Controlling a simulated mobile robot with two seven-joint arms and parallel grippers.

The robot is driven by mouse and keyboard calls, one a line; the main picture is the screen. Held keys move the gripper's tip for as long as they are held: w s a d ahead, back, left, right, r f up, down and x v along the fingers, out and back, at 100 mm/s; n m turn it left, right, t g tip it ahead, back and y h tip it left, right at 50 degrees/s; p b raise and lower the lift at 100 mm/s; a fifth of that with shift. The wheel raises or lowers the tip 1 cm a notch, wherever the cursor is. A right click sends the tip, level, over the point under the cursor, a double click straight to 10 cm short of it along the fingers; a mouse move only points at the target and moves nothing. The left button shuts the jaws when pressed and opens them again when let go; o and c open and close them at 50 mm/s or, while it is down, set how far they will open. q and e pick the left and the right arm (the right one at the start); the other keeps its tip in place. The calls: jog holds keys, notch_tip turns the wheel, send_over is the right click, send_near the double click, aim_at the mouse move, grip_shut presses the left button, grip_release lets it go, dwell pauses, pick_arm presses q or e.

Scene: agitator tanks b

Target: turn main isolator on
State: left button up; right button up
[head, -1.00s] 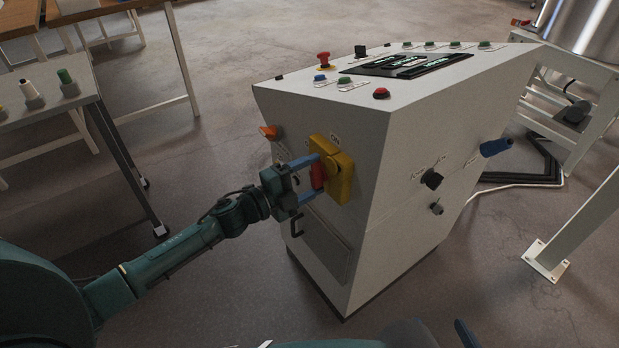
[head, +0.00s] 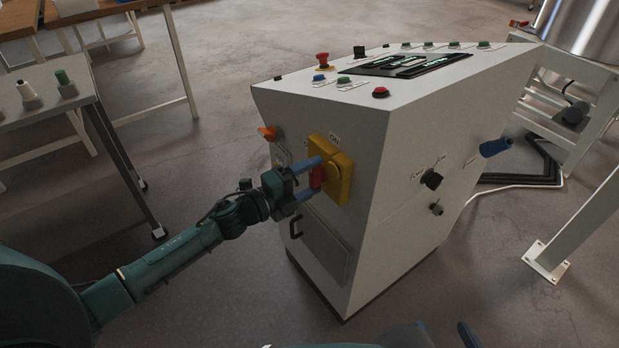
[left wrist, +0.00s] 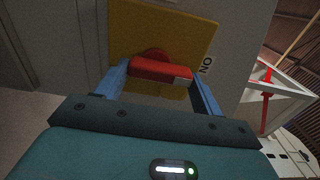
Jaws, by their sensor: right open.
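The main isolator is a yellow plate (head: 343,182) with a red handle (head: 317,178) on the left face of a pale control cabinet. An "ON" label (head: 335,141) sits at the plate's top edge. My left gripper (head: 309,179) has its blue fingers on either side of the red handle, one above and one below. In the left wrist view the red handle (left wrist: 160,70) lies between both fingers, seemingly touching them, its long side pointing towards "ON" (left wrist: 206,65). My right gripper (head: 443,332) is open and empty, partly cut off at the bottom edge.
The cabinet top carries a red mushroom button (head: 322,59), several other buttons and a dark panel (head: 408,64). An orange knob (head: 268,132) is left of the isolator. Floor in front is clear.

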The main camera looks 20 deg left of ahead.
pick_arm(q)
jog(key=o, duration=0.5)
jog(key=shift+c, duration=0.2)
jog(key=v, duration=1.3)
